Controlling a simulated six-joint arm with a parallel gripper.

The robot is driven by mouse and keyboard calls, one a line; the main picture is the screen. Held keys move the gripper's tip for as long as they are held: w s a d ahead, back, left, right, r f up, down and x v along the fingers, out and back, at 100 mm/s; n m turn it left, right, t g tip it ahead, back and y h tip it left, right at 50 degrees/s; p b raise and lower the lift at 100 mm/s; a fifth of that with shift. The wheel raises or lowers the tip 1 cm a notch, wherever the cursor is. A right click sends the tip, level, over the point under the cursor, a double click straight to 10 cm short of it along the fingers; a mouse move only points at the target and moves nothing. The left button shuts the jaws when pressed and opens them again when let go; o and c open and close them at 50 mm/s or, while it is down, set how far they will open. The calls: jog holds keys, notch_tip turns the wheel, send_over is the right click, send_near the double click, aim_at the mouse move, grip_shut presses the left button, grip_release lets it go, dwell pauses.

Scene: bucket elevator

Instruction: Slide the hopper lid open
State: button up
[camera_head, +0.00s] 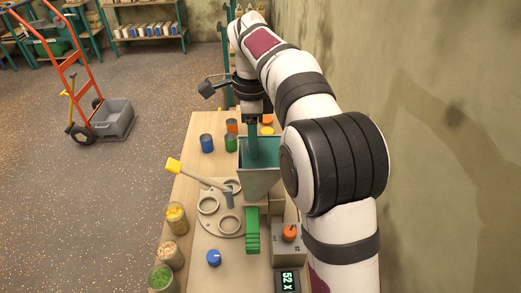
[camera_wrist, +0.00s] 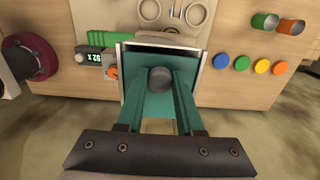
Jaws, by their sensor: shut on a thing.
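The hopper (camera_head: 262,184) is a grey-rimmed funnel in the middle of the workbench; its rim (camera_wrist: 207,62) also shows in the wrist view. A flat teal lid (camera_wrist: 138,78) with a round dark knob (camera_wrist: 161,79) lies within the rim and covers most of the visible mouth. My gripper (camera_wrist: 160,88) has its two teal fingers on either side of the knob, shut on it. In the camera_head view my gripper (camera_head: 252,150) reaches down to the hopper top from the back, and the knob is hidden there.
Cups, including a blue cup (camera_head: 207,143), stand behind. Jars (camera_head: 171,254) line the left edge. An orange knob (camera_head: 290,232) and display (camera_head: 288,281) are front right.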

jog(key=d, duration=0.9)
jog(key=shift+d, duration=0.15)
dwell(0.6)
jog(key=o, duration=0.9)
jog(key=shift+o, duration=0.2)
notch_tip(320, 180, up, 12)
dwell(0.3)
